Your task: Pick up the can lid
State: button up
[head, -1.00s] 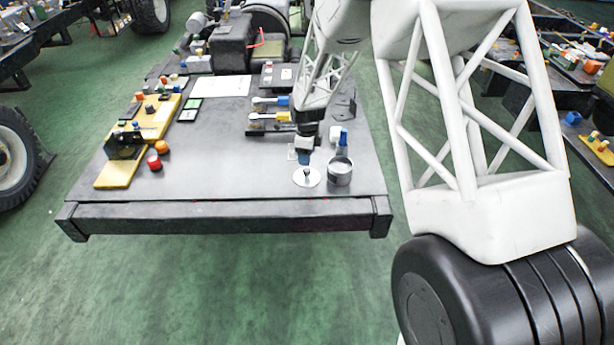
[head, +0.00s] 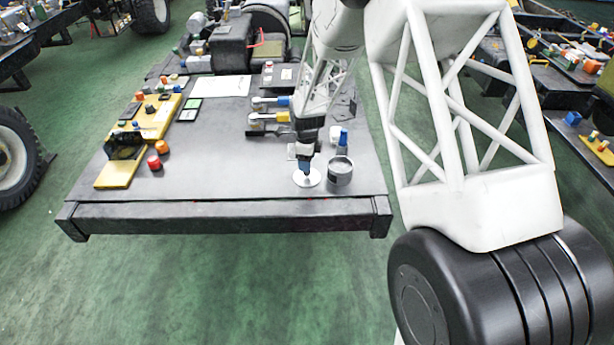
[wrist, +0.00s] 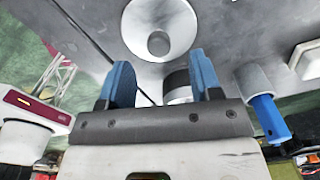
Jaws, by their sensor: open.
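The can lid (head: 314,181) is a pale round disc lying flat on the dark table near its front edge. In the wrist view the lid (wrist: 180,22) shows at the top with a small round knob. My gripper (head: 306,172) points down right over the lid's middle and hides its knob in the head view. In the wrist view the blue fingers (wrist: 162,78) are apart, with the knob beyond their tips. I cannot tell whether they touch it. The open grey can (head: 340,179) stands upright just right of the lid.
A blue-topped object (head: 343,140) stands behind the can. Lever fittings (head: 265,118) lie behind my gripper. Red and orange knobs (head: 154,162) and a yellow panel (head: 117,175) are at the left. The table's middle is clear.

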jog(key=shift+f, duration=2.6)
jog(key=c, duration=1)
jog(key=shift+r, duration=0.15)
jog(key=shift+r, duration=0.8)
jog(key=shift+s+r, duration=0.25)
jog(key=shift+r, duration=0.65)
jog(key=s+d, duration=0.1)
jog(key=s, duration=0.4)
jog(key=s+d+r, duration=0.1)
jog(key=s, duration=0.4)
jog(key=s+d, duration=0.1)
jog(key=s, duration=0.4)
jog(key=shift+s+r, duration=0.15)
